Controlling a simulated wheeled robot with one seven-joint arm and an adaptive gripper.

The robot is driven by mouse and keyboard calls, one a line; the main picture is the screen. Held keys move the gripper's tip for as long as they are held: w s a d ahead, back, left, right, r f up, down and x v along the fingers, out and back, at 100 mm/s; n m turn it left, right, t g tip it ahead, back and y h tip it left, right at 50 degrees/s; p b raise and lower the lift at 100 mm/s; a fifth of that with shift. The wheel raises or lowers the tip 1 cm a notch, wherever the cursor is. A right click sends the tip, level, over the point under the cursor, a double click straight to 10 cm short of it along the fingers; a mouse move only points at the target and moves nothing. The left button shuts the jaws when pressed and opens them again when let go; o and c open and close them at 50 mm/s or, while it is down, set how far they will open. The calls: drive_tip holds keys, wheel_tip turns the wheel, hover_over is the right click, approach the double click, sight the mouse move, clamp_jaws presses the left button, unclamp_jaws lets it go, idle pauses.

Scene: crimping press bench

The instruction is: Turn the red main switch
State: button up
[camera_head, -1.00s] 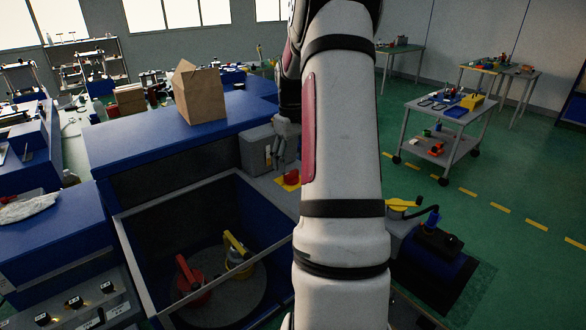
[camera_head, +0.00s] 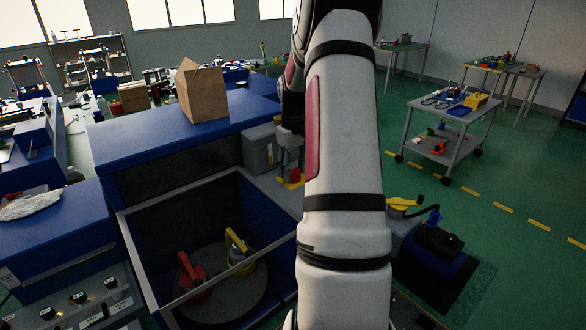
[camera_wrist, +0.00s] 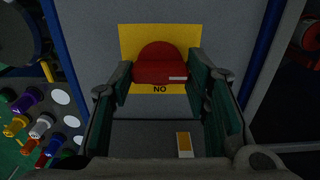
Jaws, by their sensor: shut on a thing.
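The red main switch (camera_wrist: 160,66) is a round red knob with a grip bar and a small white mark at its right. It sits on a yellow plate (camera_wrist: 160,40) with the letters "NO" showing. My gripper (camera_wrist: 159,74) has one green-padded finger at each side of the grip bar and is shut on it. In the head view, my gripper (camera_head: 289,168) is down at the yellow plate (camera_head: 291,182), beside the grey box, and hides most of the switch. The white mark lies toward the right finger.
A blue-framed open bay (camera_head: 180,202) with a red-handled and a yellow-handled part lies left of the switch. A paper bag (camera_head: 202,92) stands on the blue housing behind. In the wrist view, coloured knobs (camera_wrist: 40,125) lie at the lower left.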

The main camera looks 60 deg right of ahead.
drive_tip(key=shift+m, duration=0.3)
drive_tip(key=m+b, duration=0.1)
drive_tip(key=m, duration=0.2)
drive_tip(key=shift+w+f+m+b, duration=0.1)
drive_tip(key=shift+m+b, duration=0.2)
drive_tip(key=m+b, duration=0.2)
drive_tip(key=m, duration=0.2)
drive_tip(key=m+b, duration=0.2)
drive_tip(key=m, duration=0.3)
drive_tip(key=shift+m+b, duration=1.15)
drive_tip(key=shift+m, duration=1.15)
drive_tip(key=o, duration=1.2)
drive_tip(key=shift+c, duration=0.2)
